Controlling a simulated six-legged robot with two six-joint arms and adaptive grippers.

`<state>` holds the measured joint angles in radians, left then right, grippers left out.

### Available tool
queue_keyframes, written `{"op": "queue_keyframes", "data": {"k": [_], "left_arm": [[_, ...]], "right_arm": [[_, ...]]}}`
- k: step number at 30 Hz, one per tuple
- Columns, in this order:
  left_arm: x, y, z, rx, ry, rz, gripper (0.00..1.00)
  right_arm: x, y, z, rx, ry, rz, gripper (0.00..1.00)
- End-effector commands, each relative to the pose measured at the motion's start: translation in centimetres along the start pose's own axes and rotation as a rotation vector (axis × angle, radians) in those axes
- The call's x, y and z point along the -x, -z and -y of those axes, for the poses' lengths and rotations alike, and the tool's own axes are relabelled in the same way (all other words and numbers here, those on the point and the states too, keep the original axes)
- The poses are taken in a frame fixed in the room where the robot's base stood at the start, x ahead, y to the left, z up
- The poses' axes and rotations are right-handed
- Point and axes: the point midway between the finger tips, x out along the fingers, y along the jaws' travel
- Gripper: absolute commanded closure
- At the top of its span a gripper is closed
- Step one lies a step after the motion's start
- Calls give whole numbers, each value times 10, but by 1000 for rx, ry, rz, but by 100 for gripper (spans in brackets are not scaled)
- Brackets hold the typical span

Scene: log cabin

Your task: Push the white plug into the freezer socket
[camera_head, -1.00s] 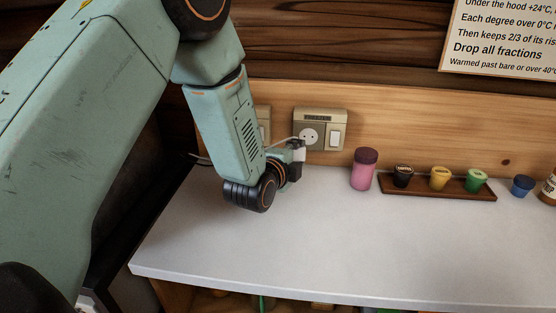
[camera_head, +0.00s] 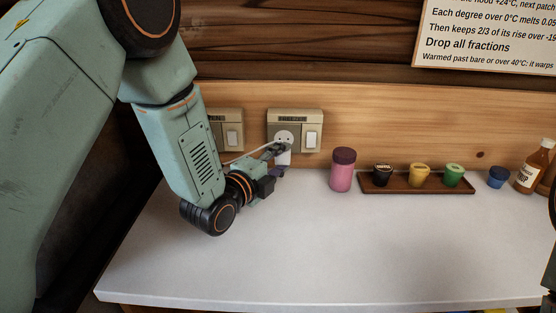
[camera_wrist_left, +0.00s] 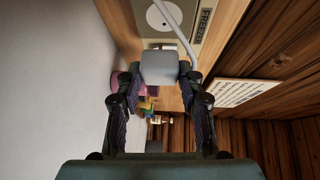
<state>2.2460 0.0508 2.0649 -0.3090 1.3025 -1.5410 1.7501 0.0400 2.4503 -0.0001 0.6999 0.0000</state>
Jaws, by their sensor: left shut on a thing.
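The freezer socket (camera_head: 283,137) is a round white face with two holes in a beige wall plate, beside a white rocker switch. My left gripper (camera_head: 277,154) is shut on the white plug (camera_head: 284,158), just below the socket face. In the left wrist view the plug (camera_wrist_left: 160,67) sits between both fingertips, and a pale cable crosses the socket plate. The plug's prongs are hidden, and I cannot tell how wide the gap to the socket is. My right gripper is not clearly visible.
Another beige wall plate (camera_head: 226,130) with a switch is left of the socket. A pink jar (camera_head: 343,170) stands to the right, then a brown tray (camera_head: 375,188) with small cups, a blue cup (camera_head: 497,177) and a bottle (camera_head: 534,168). The white counter's front (camera_head: 330,255) is clear.

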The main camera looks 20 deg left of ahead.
Motion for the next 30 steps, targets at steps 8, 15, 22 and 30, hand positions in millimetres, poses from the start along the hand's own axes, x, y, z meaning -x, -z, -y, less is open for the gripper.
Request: {"op": "queue_keyframes", "data": {"k": [8, 15, 22, 30], "left_arm": [[-20, -15, 2, 1, 3, 4, 95], [-37, -26, 3, 1, 2, 5, 95], [-46, -31, 4, 1, 1, 3, 95], [-47, -32, 4, 1, 0, 4, 95]], "right_arm": [[-3, 0, 0, 0, 0, 0, 60], [-6, 0, 0, 0, 0, 0, 60], [-7, 0, 0, 0, 0, 0, 60], [-7, 0, 0, 0, 0, 0, 60]]}}
